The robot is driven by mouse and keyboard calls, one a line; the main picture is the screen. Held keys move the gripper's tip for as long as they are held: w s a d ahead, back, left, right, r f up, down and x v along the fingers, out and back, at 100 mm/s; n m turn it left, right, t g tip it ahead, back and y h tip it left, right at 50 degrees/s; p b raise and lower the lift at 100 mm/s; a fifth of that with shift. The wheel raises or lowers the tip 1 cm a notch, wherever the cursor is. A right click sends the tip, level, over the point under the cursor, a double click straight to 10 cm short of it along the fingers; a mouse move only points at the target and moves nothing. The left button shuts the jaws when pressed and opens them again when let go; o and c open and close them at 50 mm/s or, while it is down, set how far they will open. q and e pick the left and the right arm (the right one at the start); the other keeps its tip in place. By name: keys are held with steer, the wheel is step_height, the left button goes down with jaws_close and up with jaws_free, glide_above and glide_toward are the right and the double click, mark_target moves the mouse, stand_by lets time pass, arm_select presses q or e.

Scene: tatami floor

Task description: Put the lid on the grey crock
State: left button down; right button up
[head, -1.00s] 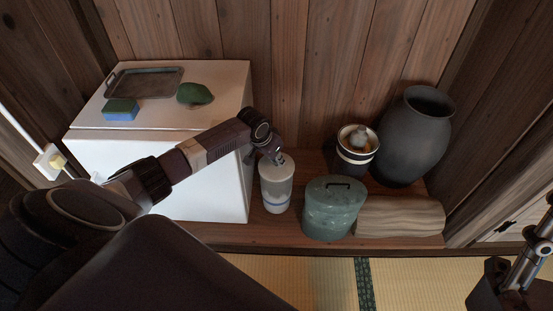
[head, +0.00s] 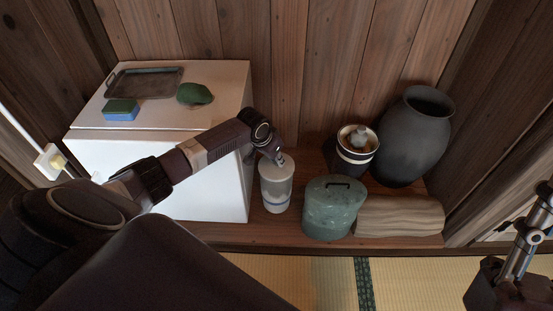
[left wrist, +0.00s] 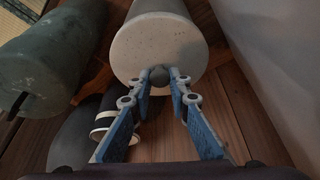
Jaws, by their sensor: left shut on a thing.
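Behind are a dark banded pot (head: 355,163) and a tall dark vase (head: 408,140). The white cabinet (head: 190,165) bounds the left, with a tray (head: 145,82) on top.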

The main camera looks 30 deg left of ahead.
arm_select(q)
steer(key=c, duration=1.2)
jaws_free()
steer(key=shift+c, duration=0.2)
